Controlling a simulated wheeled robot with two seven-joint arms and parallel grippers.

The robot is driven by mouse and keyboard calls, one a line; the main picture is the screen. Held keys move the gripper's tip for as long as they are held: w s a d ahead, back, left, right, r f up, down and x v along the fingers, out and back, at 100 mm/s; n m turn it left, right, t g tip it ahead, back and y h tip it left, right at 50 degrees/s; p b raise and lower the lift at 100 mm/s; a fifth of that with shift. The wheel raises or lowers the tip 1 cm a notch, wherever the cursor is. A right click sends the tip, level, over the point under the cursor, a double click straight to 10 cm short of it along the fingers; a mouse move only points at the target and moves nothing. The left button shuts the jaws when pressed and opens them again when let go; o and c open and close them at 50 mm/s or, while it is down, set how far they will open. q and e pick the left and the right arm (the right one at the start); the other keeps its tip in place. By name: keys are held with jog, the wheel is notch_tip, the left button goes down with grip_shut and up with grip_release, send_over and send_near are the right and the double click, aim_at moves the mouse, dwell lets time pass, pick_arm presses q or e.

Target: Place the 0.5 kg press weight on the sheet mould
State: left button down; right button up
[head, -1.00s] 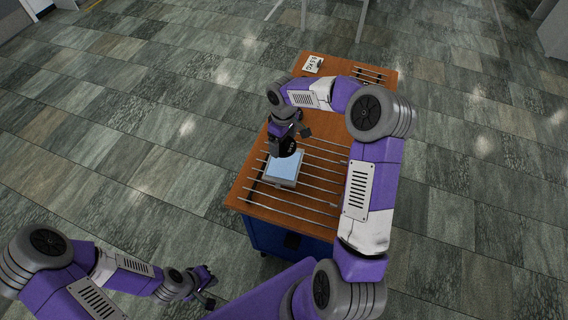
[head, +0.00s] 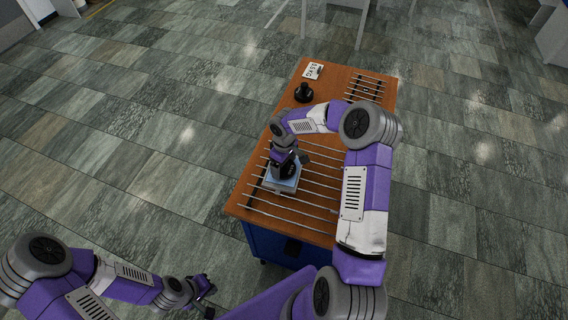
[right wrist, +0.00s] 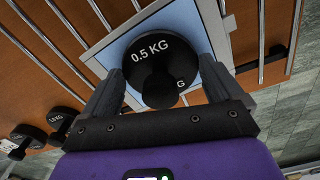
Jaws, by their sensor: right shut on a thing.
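The black 0.5 kg press weight (right wrist: 160,50) is between the two fingers of my right gripper (right wrist: 163,75), which is shut on it. Its "0.5 KG" label shows in the right wrist view. The sheet mould, a pale frame with a light-blue sheet (right wrist: 122,44), lies directly beneath; it also shows in the head view (head: 283,188). I cannot tell whether the weight touches the sheet. My right gripper (head: 285,172) hides part of the mould in the head view. My left gripper (head: 204,288) is away from the table at the lower left, too small to read.
The mould lies on thin metal rods (head: 310,182) across the brown table (head: 275,120). Another black weight (head: 304,92) stands toward the far end, near a white card (head: 313,71). Two dark weights, one here (right wrist: 62,119), show in the right wrist view.

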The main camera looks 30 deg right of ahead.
jog(key=o, duration=1.1)
jog(key=shift+f, duration=0.15)
jog(key=shift+r, duration=0.2)
notch_tip(320, 180, up, 12)
jog(key=shift+f+p, duration=0.1)
jog(key=shift+p, duration=0.5)
jog(key=shift+a, duration=0.1)
